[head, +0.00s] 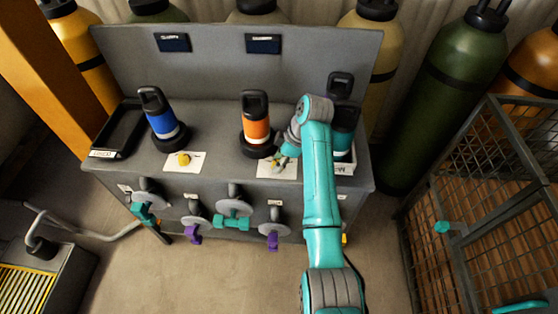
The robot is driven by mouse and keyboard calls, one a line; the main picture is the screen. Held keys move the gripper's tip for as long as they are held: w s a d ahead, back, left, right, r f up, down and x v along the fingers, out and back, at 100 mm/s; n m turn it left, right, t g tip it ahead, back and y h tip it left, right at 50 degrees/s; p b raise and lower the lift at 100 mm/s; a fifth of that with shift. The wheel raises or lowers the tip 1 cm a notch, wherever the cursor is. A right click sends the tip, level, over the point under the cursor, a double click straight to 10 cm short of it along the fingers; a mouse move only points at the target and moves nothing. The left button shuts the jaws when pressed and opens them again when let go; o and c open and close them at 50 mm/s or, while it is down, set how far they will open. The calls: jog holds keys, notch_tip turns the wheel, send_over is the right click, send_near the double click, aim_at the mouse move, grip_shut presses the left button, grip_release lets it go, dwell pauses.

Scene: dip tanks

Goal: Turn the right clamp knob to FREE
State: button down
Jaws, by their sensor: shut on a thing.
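The right clamp knob (275,165) sits on a white label card (266,172) in front of the orange bottle (256,130). My gripper (279,160) reaches down over this card from the right and is shut on the knob. The fingers hide most of the knob, and I cannot read its setting. The left clamp knob (183,159) is yellow and lies on its own white card (197,166), in front of the blue bottle (160,118). The orange bottle stands upright in a dark round holder.
A black tray (106,148) lies at the bench's left end. Valves with teal and purple handles (233,222) line the bench front. A wire cage (450,200) stands at right.

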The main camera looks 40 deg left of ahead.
dwell(0.4)
jog(key=c, duration=0.8)
grip_release()
jog(key=shift+o, duration=0.2)
jog(key=shift+r, duration=0.1)
jog(key=v, duration=0.7)
jog(key=shift+r, duration=0.15)
